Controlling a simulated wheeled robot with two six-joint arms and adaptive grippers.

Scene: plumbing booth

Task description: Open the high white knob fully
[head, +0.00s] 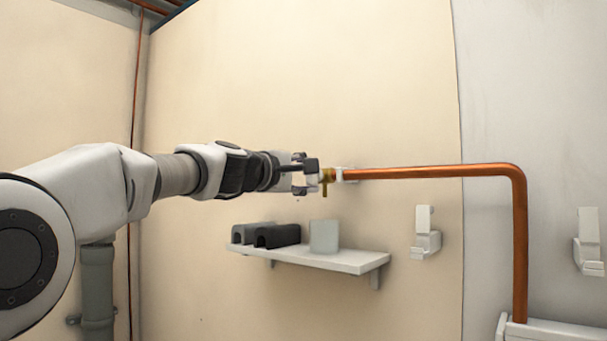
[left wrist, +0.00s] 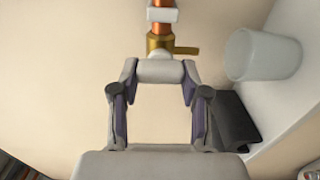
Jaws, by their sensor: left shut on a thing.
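The white knob (left wrist: 160,71) sits at the end of a brass valve (left wrist: 158,44) on the copper pipe. My left gripper (head: 312,176) reaches in from the left at the valve's height. Its two fingers are shut on the knob, one on each side, as the left wrist view (left wrist: 160,85) shows. In the head view the brass valve (head: 327,176) shows just right of the fingertips, and the fingers partly hide the knob. My right gripper is not in view.
The copper pipe (head: 430,171) runs right from the valve and bends down. A white shelf (head: 345,262) below the gripper holds dark blocks (head: 277,236) and a pale cup (head: 324,236). White wall brackets (head: 425,235) are at the right.

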